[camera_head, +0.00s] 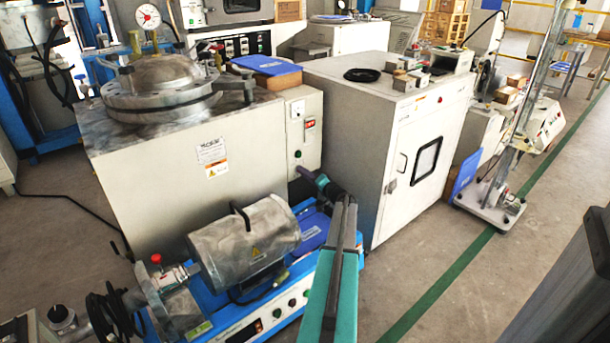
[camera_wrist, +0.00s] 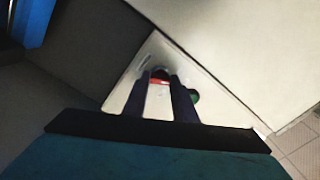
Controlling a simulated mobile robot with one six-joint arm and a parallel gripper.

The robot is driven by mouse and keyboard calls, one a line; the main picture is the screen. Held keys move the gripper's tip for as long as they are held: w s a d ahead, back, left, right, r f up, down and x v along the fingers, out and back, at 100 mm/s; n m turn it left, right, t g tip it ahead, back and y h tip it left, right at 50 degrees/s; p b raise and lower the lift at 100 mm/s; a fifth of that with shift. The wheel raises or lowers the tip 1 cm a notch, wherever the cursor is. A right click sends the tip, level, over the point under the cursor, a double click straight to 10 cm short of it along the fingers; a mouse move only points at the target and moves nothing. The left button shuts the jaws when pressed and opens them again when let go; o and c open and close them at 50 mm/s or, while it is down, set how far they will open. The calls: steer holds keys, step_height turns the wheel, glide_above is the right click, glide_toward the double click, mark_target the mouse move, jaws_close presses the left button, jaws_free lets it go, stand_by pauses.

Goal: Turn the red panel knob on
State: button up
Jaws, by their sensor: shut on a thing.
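The red panel knob (camera_wrist: 160,81) shows in the wrist view between the two dark fingers of my gripper (camera_wrist: 162,77). The fingers are shut on it, and only a small red part is visible. The knob sits on a white control panel (camera_wrist: 125,90), with a green button (camera_wrist: 193,95) just right of the fingers. In the head view my gripper (camera_head: 303,171) reaches the lower part of the panel box (camera_head: 310,153) on the side of the large grey machine. There the gripper hides the knob, and its turned position cannot be told.
A motor unit (camera_head: 245,240) on a blue base stands below and left of my arm. A white cabinet (camera_head: 410,150) stands close on the right. A blue folder (camera_head: 266,65) lies above the panel. Open floor (camera_head: 470,280) lies to the right.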

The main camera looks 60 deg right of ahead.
steer(key=shift+m, duration=0.3)
steer(key=m+p, duration=0.6)
steer(key=m, duration=0.5)
steer(key=shift+m, duration=0.3)
stand_by(0.3)
steer(key=o, duration=1)
steer(key=shift+o, duration=0.2)
steer(key=shift+s, duration=0.1)
steer(key=p+v, duration=0.3)
steer(key=v, duration=1)
steer(key=shift+s, duration=0.3)
